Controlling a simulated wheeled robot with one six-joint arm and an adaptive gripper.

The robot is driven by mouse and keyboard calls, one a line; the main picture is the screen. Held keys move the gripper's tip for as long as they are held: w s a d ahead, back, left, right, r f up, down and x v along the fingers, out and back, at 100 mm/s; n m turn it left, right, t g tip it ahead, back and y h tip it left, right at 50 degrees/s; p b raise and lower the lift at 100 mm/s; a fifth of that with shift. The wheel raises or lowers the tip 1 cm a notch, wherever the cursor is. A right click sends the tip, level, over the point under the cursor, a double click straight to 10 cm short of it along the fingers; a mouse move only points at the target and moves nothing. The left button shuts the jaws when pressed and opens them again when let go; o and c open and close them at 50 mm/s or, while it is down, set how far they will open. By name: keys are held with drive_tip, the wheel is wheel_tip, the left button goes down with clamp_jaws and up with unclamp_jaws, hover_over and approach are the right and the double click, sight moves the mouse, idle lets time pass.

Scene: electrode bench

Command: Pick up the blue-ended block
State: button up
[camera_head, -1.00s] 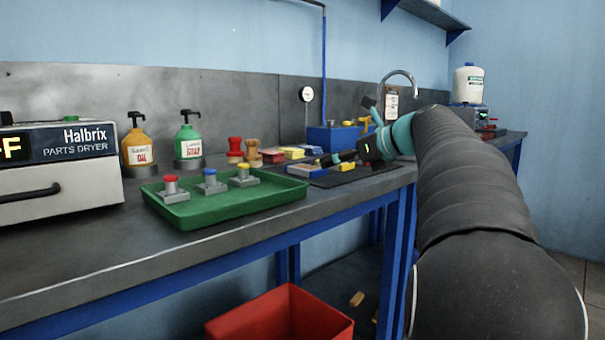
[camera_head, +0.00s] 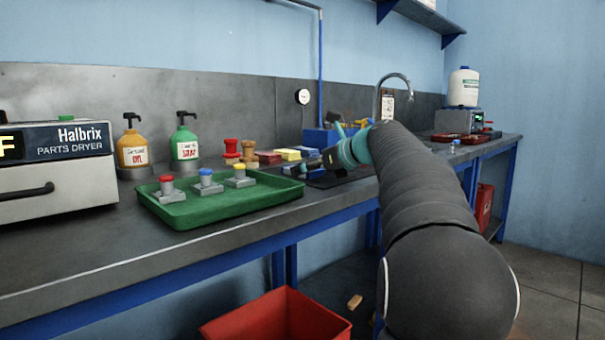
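A small block with a blue part (camera_head: 290,170) lies on the dark mat (camera_head: 327,182) just right of the green tray. In the green tray (camera_head: 230,210) stands a grey block with a blue top (camera_head: 205,174), between a red-topped one (camera_head: 167,183) and a yellow-topped one (camera_head: 240,170). My gripper (camera_head: 314,164) is low over the mat, pointing left, close to the small blue block. I cannot tell whether it touches the block. The fingers are dark and small, so their opening is unclear. My arm hides the right part of the mat.
Yellow (camera_head: 287,154) and red (camera_head: 268,157) blocks lie behind the mat. A blue bin (camera_head: 320,138) stands near the wall. Two pump bottles, orange (camera_head: 133,150) and green (camera_head: 186,145), and a parts dryer (camera_head: 55,165) are to the left. A red crate (camera_head: 280,318) is below.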

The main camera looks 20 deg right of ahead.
clamp_jaws()
drive_tip(key=shift+r, duration=0.1)
drive_tip(key=shift+r, duration=0.15)
